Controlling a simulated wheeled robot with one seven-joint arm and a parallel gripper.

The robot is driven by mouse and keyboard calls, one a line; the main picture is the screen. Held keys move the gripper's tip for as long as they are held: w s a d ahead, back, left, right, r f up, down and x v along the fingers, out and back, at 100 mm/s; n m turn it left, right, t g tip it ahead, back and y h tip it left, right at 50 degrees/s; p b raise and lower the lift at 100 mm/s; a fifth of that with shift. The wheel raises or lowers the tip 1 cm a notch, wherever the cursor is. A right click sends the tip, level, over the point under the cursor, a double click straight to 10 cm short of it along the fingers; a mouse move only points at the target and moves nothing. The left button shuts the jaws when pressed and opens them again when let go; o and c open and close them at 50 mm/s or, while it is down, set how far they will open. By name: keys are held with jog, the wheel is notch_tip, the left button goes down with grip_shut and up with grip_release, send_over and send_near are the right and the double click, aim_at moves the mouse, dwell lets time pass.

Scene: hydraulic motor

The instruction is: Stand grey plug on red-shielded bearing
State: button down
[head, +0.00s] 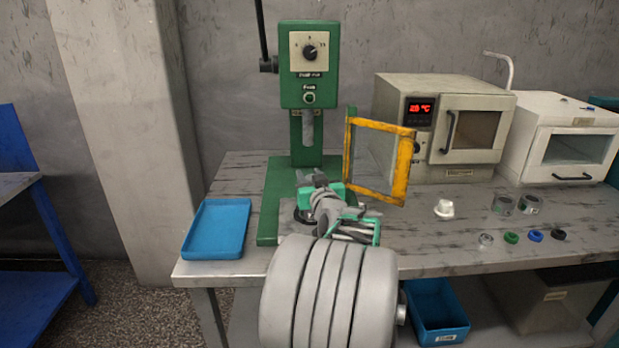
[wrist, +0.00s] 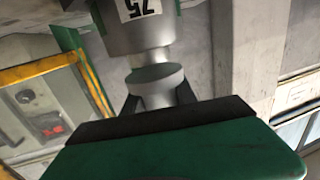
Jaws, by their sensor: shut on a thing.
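My gripper (head: 320,183) is at the green press, over its base. In the wrist view, its dark fingers are shut on the grey plug (wrist: 156,78), a short cylinder with a round flat face. A grey cylinder (wrist: 138,38) with an upside-down 75 label is close to the plug in that view; whether they touch I cannot tell. In the head view, my arm and gripper hide the plug. I see no red-shielded bearing in either view; my arm covers part of the press base.
The green press (head: 310,70) has a yellow-framed guard (head: 400,172) swung out at right. A blue tray (head: 217,228) lies at left. A white part (head: 444,208), metal rings (head: 503,204) and several small coloured rings (head: 511,237) lie at right. Ovens (head: 440,125) stand behind.

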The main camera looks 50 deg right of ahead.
jog(key=shift+f+b, duration=0.3)
jog(key=shift+b, duration=0.2)
jog(key=c, duration=1)
grip_release()
jog(key=shift+f, duration=0.1)
jog(key=shift+r+p, duration=0.35)
jog(key=shift+p, duration=0.1)
jog(key=shift+r+p, duration=0.5)
jog(key=shift+p, duration=0.2)
jog(key=b+v, duration=0.1)
jog(key=v, duration=1.1)
jog(key=shift+f, duration=0.45)
jog(key=shift+a, duration=0.1)
